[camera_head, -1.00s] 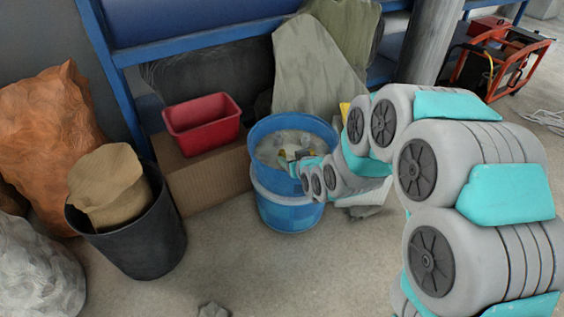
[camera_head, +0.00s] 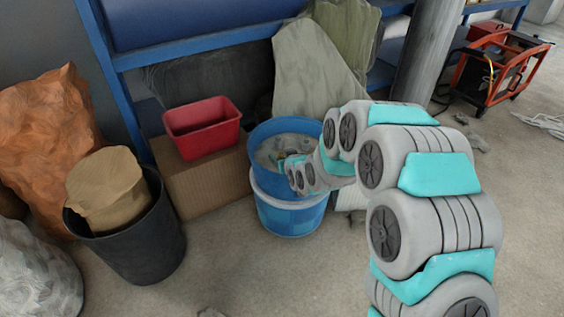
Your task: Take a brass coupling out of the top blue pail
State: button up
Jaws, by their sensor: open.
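The top blue pail (camera_head: 262,184) sits in or on a second blue pail (camera_head: 292,218) with a whitish rim, on the floor near the middle of the view. The top pail looks tilted a little to the left. Greyish contents fill it, and a small yellowish bit (camera_head: 281,156) that may be a brass coupling shows among them. My gripper (camera_head: 283,166) is inside the pail's mouth, low over the contents, and is open. Its fingertips are small and partly hidden by my wrist, so I cannot tell whether anything lies between them.
A red bin (camera_head: 202,140) rests on a cardboard box (camera_head: 205,185) left of the pails. A black bin (camera_head: 150,245) holding a tan sack (camera_head: 107,188) stands further left. Grey sheets (camera_head: 308,75) lean behind.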

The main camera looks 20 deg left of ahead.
grip_shut()
dwell(0.5)
